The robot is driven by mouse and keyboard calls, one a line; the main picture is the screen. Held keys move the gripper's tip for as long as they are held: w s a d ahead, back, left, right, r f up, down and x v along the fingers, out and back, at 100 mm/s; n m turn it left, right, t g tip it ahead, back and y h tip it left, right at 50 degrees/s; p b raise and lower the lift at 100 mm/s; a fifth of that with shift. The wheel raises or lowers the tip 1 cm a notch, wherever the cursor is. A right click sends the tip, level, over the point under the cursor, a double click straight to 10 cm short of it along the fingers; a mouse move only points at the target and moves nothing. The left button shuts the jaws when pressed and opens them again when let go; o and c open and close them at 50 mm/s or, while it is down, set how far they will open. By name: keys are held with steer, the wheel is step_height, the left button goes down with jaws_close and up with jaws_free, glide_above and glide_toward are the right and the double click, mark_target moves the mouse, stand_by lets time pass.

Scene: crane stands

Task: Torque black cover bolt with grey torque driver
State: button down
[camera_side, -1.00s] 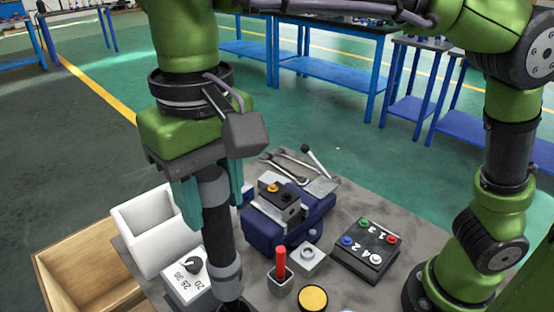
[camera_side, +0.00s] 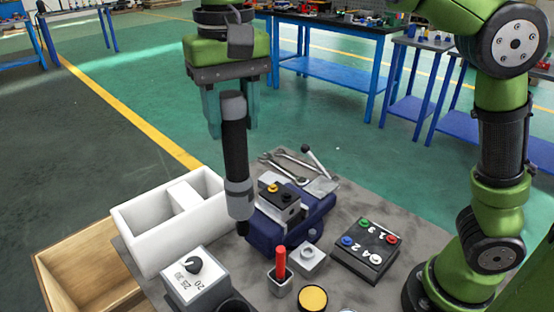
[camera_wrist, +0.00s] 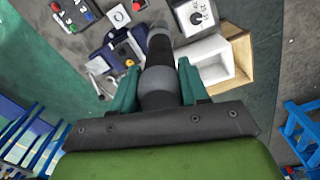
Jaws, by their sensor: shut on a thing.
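My gripper (camera_side: 232,120) has its teal fingers shut on the grey torque driver (camera_side: 236,160), which has a black grip and grey bands. The driver hangs almost upright, tip down, in front of the left side of the blue vise (camera_side: 265,232). In the wrist view my gripper (camera_wrist: 157,88) holds the driver (camera_wrist: 159,50) between both fingers. The vise holds a grey block with a black cover bolt (camera_side: 285,196) and a yellow one (camera_side: 273,188) on top. The driver tip appears apart from both bolts. In the wrist view the driver partly covers the vise area (camera_wrist: 125,50).
A dial box (camera_side: 196,280) marked 20, 25, 30 stands beside a dark round holder (camera_side: 236,306) at the front. A white divided bin (camera_side: 150,240) and wooden crate (camera_side: 90,275) lie left. A red-handled tool in a cup (camera_side: 281,275) and a button box (camera_side: 367,245) stand right.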

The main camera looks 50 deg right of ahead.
steer(key=d+r+m, duration=0.1)
steer(key=d+r, duration=0.2)
steer(key=d, duration=0.3)
steer(key=w+d+r+m, duration=0.1)
steer(key=d+r, duration=0.3)
steer(key=d, duration=0.3)
steer(key=shift+w+m, duration=0.15)
steer(key=shift+m, duration=0.15)
steer(key=shift+f, duration=0.1)
steer(key=shift+f, duration=3.9)
stand_by(1.7)
